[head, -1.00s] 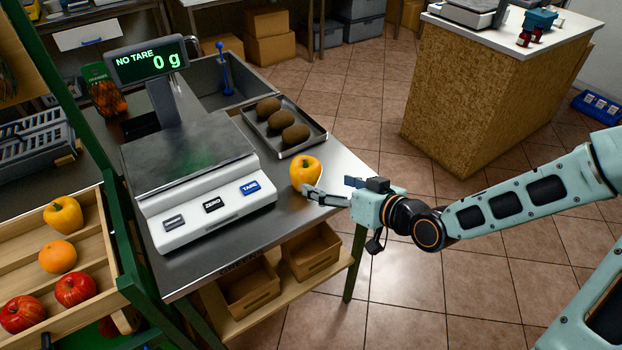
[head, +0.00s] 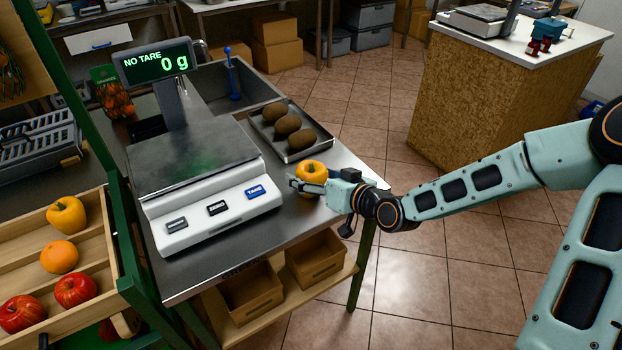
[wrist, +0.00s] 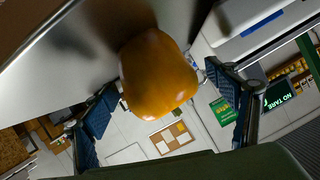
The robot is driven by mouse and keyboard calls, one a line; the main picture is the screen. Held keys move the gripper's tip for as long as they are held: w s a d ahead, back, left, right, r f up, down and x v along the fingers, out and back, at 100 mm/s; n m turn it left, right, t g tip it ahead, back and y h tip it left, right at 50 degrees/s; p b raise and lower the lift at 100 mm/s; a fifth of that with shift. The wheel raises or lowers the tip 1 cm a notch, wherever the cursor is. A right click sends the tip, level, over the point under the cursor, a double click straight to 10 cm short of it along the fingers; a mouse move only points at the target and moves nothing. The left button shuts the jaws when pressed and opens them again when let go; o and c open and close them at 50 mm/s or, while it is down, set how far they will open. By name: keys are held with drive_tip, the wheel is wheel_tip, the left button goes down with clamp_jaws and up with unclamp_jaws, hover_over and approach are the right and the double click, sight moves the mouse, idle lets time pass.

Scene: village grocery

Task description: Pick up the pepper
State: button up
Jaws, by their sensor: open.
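A yellow pepper (head: 312,174) stands on the metal table, right of the scale, in the head view. My gripper (head: 306,188) is at the pepper's near side and partly covers its lower part. In the wrist view the pepper (wrist: 158,76) lies between the two spread blue fingers of my gripper (wrist: 168,118). The fingers are open, with a gap to the pepper visible on the left side. Whether the right finger touches it I cannot tell. A second yellow pepper (head: 67,215) lies in the wooden crate at the left.
The scale (head: 205,219) reads 0 g and stands close left of my gripper. The crate (head: 100,245) also holds an orange (head: 59,257) and red apples (head: 75,291). The table's front right corner is clear.

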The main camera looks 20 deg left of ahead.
drive_tip(key=shift+w+a+f, duration=0.1)
drive_tip(key=shift+w+a, duration=0.05)
drive_tip(key=shift+a, duration=0.05)
drive_tip(key=shift+c, duration=0.6)
drive_tip(key=c, duration=1.2)
